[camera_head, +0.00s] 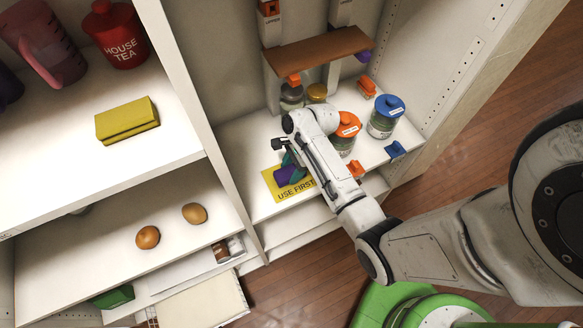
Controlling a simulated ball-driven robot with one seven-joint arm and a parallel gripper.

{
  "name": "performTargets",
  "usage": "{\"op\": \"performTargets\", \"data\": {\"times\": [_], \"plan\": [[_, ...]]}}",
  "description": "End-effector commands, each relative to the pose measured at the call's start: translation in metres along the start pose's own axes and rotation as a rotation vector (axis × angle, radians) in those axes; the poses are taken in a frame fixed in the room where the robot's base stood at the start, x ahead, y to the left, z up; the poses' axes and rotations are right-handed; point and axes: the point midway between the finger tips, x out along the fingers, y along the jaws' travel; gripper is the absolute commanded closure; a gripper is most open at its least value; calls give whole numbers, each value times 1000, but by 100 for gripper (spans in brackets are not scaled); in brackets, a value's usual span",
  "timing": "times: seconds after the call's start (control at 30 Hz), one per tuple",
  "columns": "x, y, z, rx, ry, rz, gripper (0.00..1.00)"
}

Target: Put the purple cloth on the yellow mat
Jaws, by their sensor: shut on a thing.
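The yellow mat (268,183), marked "USE FIRST", lies on the white shelf at the front of the right-hand bay. The purple cloth (286,174) is at the end of my arm, over the middle of the mat. My gripper (290,164) points down and is shut on the cloth. My arm comes in from the right and covers part of the mat. I cannot tell whether the cloth touches the mat.
Jars with an orange lid (347,124) and a blue lid (389,106) stand right of my arm. A brown board (318,48) hangs above smaller jars. A white upright panel (190,90) borders the bay on the left.

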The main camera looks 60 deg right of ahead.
Motion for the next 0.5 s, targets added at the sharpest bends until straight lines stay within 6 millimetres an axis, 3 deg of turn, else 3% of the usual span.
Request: {"op": "performTargets", "data": {"times": [0.5], "plan": [[4, 0, -2, 0, 0, 0, 92]]}}
